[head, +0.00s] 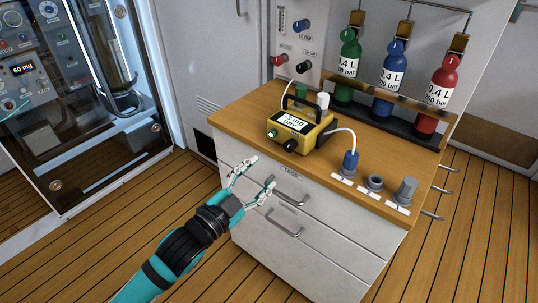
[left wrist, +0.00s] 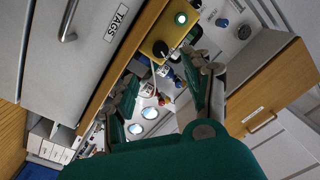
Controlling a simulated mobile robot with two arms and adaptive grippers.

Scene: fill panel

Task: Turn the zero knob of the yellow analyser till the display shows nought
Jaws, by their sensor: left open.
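The yellow analyser (head: 318,134) stands on the wooden top of a white cabinet, with a black carry handle. Its display (head: 291,122) seems to read 3 mg; whether a sign stands before it I cannot tell. Its front has a green knob or button (head: 271,134) and a black knob (head: 290,146); I cannot read which is zero. My left gripper (head: 261,174) is open and empty, below and in front of the analyser, apart from it. In the left wrist view the black knob (left wrist: 160,49) and lit green one (left wrist: 181,18) show beyond the fingers. My right gripper is out of view.
A hose runs from the analyser to a blue plug (head: 350,163) on the counter, beside grey fittings (head: 405,191). Green, blue and red bottles (head: 392,72) stand behind. Drawer handles (head: 284,228) jut from the cabinet front (head: 330,255). A glass-fronted machine stands left.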

